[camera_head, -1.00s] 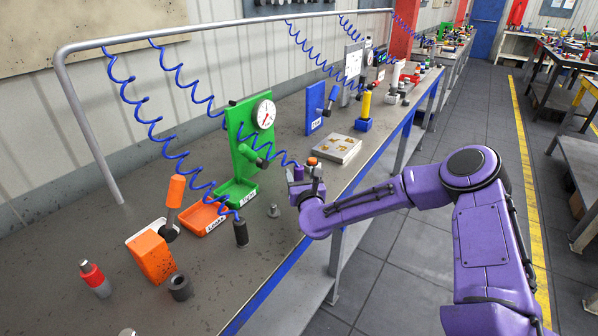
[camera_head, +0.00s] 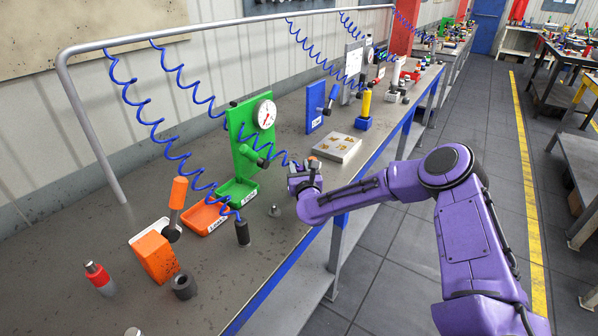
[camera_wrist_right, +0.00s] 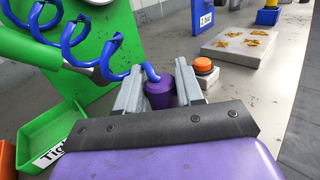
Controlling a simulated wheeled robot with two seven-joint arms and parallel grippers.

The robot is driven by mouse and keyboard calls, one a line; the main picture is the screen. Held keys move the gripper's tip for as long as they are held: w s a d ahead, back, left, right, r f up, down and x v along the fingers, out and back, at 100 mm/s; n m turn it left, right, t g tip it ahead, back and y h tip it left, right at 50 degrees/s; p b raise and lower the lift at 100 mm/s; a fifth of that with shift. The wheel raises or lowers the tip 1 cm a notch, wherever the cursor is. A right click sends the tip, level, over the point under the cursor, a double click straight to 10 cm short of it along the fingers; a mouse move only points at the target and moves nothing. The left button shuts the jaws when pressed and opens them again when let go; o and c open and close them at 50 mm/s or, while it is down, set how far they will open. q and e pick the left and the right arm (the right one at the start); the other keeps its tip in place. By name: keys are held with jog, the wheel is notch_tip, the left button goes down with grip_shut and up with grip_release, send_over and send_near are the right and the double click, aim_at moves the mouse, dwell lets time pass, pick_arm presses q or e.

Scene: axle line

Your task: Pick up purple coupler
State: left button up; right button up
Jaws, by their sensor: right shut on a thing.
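The purple coupler (camera_wrist_right: 159,94) is upright between the two grey fingers of my right gripper (camera_wrist_right: 158,92) in the right wrist view. The fingers are shut on its sides. The end of a blue coiled hose (camera_wrist_right: 108,50) meets the coupler's top. In the head view my right gripper (camera_head: 302,174) is over the bench near its front edge, right of the green gauge stand (camera_head: 243,148); there the gripper largely hides the coupler. My left gripper is not in view.
A grey box with an orange button (camera_wrist_right: 204,66) stands just right of the gripper. A green tray (camera_head: 238,193) and an orange tray (camera_head: 203,217) lie to its left. A pale plate with yellowish pieces (camera_head: 337,147) lies beyond. A small grey metal part (camera_head: 275,211) stands nearby.

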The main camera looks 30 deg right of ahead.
jog(key=shift+w+r, duration=0.1)
jog(key=shift+r, duration=0.3)
jog(key=s+r, duration=0.1)
jog(key=r, duration=0.1)
jog(key=s+r+b, duration=0.1)
jog(key=s+r, duration=0.1)
jog(key=r, duration=0.1)
jog(key=s+r, duration=0.1)
jog(key=r, duration=0.1)
jog(key=shift+s+r+b, duration=0.2)
jog(key=shift+b, duration=0.2)
jog(key=shift+s+a+r, duration=0.1)
jog(key=shift+s+r, duration=0.7)
jog(key=shift+s, duration=0.85)
jog(key=shift+s+a+r, duration=0.1)
jog(key=shift+s+r, duration=0.75)
jog(key=shift+s, duration=0.8)
jog(key=shift+s+r, duration=0.8)
jog(key=shift+s, duration=0.85)
jog(key=shift+b, duration=0.45)
